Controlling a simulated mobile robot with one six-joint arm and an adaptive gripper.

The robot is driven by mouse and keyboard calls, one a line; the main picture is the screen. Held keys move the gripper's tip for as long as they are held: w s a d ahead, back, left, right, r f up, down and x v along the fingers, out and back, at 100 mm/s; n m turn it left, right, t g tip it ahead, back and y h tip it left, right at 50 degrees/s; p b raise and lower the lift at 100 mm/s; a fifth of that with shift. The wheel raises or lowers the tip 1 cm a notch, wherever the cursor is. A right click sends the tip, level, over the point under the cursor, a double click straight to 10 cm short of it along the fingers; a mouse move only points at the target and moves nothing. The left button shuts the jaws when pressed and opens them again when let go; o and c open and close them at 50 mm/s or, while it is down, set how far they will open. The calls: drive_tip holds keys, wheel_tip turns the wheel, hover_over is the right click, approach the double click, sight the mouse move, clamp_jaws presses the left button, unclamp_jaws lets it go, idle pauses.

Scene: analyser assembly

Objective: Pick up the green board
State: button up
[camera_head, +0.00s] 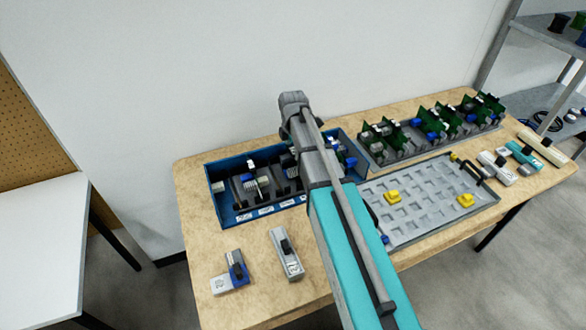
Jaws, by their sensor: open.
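Several green boards stand upright in a long grey rack (405,153) at the back right of the table. One green board (372,133) is at the rack's left end, another green board (428,116) is near its middle, and a third green board (490,104) is at its right end. They carry blue, grey and white parts. I cannot tell which one the task means. My arm reaches up from the bottom across the table, left of the rack. I cannot make out my gripper's fingers; the end of the arm is hidden.
A blue box (215,186) with grey parts sits left, partly behind my arm. A grey tray (408,230) with pockets and yellow pieces lies in front of the rack. Small devices (285,255) lie at the front left, others at the right edge. Bare wooden table (205,245) shows front left.

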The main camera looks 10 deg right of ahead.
drive_tip(key=shift+f, duration=0.5)
drive_tip(key=c, duration=1.1)
drive_tip(key=shift+o, duration=0.2)
drive_tip(key=shift+r, duration=0.3)
wheel_tip(320, 180, up, 10)
drive_tip(key=p, duration=0.9)
drive_tip(key=shift+f+p, duration=0.25)
drive_tip(key=shift+p, duration=0.05)
drive_tip(key=shift+r, duration=0.2)
drive_tip(key=shift+r+p, duration=1.95)
drive_tip(key=shift+p, duration=0.15)
